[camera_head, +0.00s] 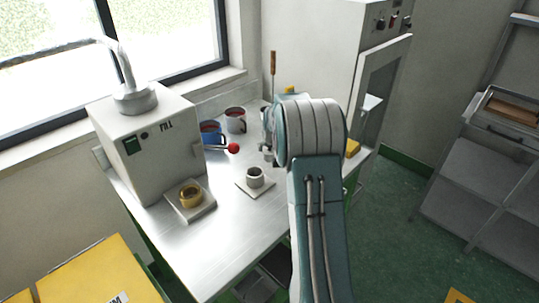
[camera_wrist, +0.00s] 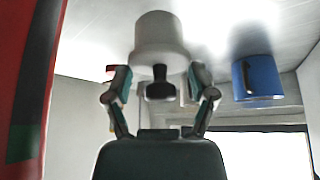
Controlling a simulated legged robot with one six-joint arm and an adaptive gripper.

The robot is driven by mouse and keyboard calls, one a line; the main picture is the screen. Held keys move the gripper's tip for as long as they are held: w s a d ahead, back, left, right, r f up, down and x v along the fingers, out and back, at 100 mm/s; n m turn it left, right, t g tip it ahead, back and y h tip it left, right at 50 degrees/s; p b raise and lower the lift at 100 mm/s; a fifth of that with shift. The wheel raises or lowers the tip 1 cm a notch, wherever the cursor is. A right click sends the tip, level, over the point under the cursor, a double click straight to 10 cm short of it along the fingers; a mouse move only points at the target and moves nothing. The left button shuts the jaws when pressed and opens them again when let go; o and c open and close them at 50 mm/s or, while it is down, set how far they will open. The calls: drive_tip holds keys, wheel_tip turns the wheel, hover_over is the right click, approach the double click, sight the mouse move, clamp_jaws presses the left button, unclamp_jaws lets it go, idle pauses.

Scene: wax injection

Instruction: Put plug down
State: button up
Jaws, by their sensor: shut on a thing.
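In the wrist view, which looks upside down, a pale cylinder (camera_wrist: 160,32) with a dark knob-like piece (camera_wrist: 160,84) sits between the fingers of my gripper (camera_wrist: 160,78). I take this to be the plug, but cannot tell exactly where the fingers touch it. In the head view, my gripper (camera_head: 267,145) is low over the back right of the metal table (camera_head: 228,222), partly hidden by my arm. A small pale piece shows below it. The gap between plug and table cannot be judged.
A white cup (camera_head: 255,178) stands on a small plate just left of my gripper. A blue mug (camera_head: 211,133) and a grey mug (camera_head: 236,120) stand behind. A fill machine (camera_head: 152,150) with a yellow ring (camera_head: 191,195) is at left; a white cabinet (camera_head: 318,50) is behind. The table's front is clear.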

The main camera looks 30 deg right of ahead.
sight(271, 152)
drive_tip(key=shift+w+d+f, duration=0.1)
drive_tip(key=shift+f, duration=1.6)
drive_tip(key=o, duration=1.1)
drive_tip(key=shift+c, duration=0.2)
drive_tip(key=v, duration=1.2)
